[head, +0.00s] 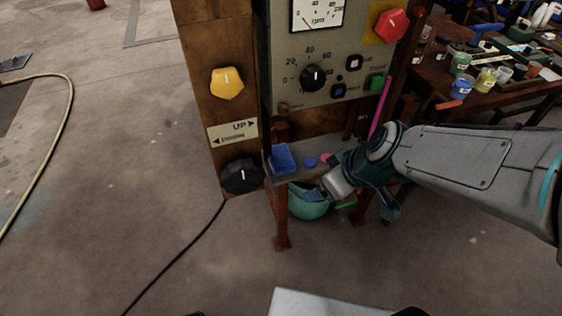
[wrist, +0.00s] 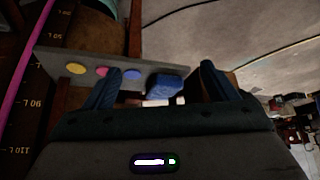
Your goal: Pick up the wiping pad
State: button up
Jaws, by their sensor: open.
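The wiping pad looks to be the blue block (head: 281,158) at the left end of a small grey shelf (head: 293,171) on the stand. In the wrist view the blue pad (wrist: 165,84) shows between my two fingers and beyond them, at the shelf's end. My gripper (head: 312,194) is open and empty, to the lower right of the pad in the head view. The open gripper (wrist: 158,80) appears apart from the pad, though the exact distance is hard to tell. Its fingers are partly hidden behind my wrist in the head view.
Small blue (head: 309,162) and pink (head: 325,158) discs lie on the shelf, with a yellow disc (wrist: 76,69) in the wrist view. A teal bucket (head: 307,207) is below. A control panel (head: 335,90) rises behind. A magenta rod (head: 381,105) stands right. Open floor lies left.

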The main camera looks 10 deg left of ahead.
jog(key=p, duration=0.2)
send_over(282, 158)
jog(key=s+d, duration=0.2)
jog(key=shift+w+d, duration=0.15)
jog(key=b+x, duration=0.2)
jog(key=x, duration=0.3)
jog(key=c, duration=0.9)
jog(key=shift+d+r, duration=0.1)
jog(key=shift+c, duration=0.2)
